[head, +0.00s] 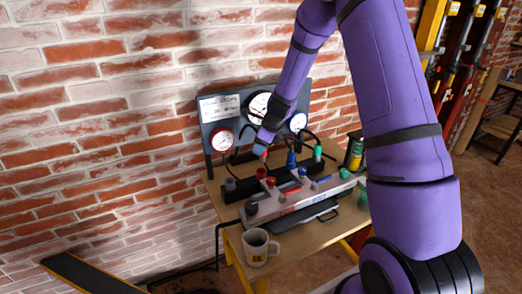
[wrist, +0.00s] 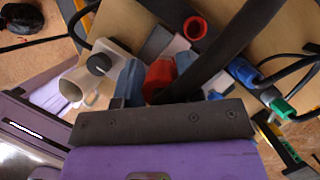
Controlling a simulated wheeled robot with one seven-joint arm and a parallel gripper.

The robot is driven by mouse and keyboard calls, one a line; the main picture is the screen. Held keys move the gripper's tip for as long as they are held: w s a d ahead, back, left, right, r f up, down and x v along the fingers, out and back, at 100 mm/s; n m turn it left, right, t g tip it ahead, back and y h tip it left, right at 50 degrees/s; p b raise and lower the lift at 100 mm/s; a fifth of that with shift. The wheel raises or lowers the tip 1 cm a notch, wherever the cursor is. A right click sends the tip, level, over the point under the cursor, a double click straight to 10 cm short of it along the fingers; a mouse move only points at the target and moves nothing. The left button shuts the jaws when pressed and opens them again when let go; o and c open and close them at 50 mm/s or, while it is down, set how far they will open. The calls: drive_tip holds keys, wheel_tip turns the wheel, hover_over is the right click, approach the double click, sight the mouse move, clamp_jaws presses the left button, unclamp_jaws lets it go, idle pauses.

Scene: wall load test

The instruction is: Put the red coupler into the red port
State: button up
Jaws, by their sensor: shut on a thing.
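My gripper (wrist: 157,85) is shut on the red coupler (wrist: 159,77), which sits between its two blue-grey fingers in the wrist view. A thick black hose crosses beside the coupler. The red port (wrist: 196,27), a red ring with a dark opening, is farther off at the top of the wrist view. The coupler and port are apart. In the head view my gripper (head: 259,148) is above the back of the bench, in front of the gauge panel. The held coupler is small and partly hidden there.
A grey manifold block (head: 285,215) with coloured fittings and levers lies on the wooden bench. A blue coupler (wrist: 243,71) and a green coupler (wrist: 283,108) stand with hoses attached. A mug (head: 260,246) is at the front edge. The gauge panel (head: 223,112) stands against the brick wall.

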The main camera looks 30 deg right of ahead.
drive_tip(key=shift+w+d, duration=0.25)
drive_tip(key=shift+w, duration=0.4)
drive_tip(key=shift+w+d, duration=0.3)
drive_tip(key=shift+w, duration=0.5)
drive_tip(key=shift+w+d, duration=0.35)
drive_tip(key=shift+w, duration=0.4)
drive_tip(key=shift+w+d, duration=0.3)
drive_tip(key=shift+w, duration=0.5)
wheel_tip(320, 180, down, 6)
drive_tip(key=shift+f, duration=0.25)
drive_tip(key=shift+f, duration=2.85)
idle(1.6)
